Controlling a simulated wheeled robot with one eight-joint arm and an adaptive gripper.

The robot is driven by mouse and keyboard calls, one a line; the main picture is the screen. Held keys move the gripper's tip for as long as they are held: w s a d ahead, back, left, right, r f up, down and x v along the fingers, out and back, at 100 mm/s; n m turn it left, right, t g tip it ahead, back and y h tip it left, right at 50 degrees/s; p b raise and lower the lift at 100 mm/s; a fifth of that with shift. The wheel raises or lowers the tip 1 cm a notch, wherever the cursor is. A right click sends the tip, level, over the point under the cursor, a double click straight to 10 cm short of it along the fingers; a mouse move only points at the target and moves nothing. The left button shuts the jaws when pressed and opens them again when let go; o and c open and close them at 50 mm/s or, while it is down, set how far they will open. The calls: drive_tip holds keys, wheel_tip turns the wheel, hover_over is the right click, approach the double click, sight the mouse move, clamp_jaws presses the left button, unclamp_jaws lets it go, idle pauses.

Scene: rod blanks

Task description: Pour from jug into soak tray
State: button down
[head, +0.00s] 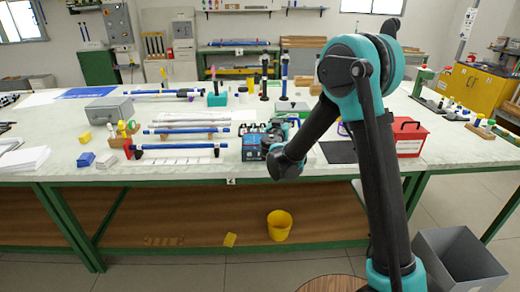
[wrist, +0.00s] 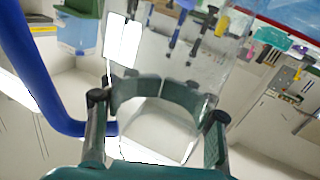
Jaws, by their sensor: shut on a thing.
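In the wrist view my gripper (wrist: 157,106) has its two dark fingers on either side of a clear see-through jug (wrist: 160,135), and is shut on it. A thick blue curved handle (wrist: 30,75) runs down the left and bends in toward the jug. I cannot tell the jug's tilt, or whether liquid is in it. In the head view my arm hides the gripper and most of the jug.
The long bench (head: 60,165) carries blue rods on a rack (head: 180,148), a grey metal box (head: 108,110) and a red toolbox (head: 408,138). A dark mat (head: 338,152) lies right of my wrist. A yellow bucket (head: 279,225) is on the lower shelf, a grey bin (head: 455,262) on the floor.

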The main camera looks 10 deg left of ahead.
drive_tip(key=shift+a, duration=0.4)
wheel_tip(320, 180, up, 2)
drive_tip(key=shift+r, duration=0.1)
drive_tip(key=shift+d+r, duration=0.15)
drive_tip(key=shift+r, duration=1.2)
drive_tip(key=shift+f, duration=2.25)
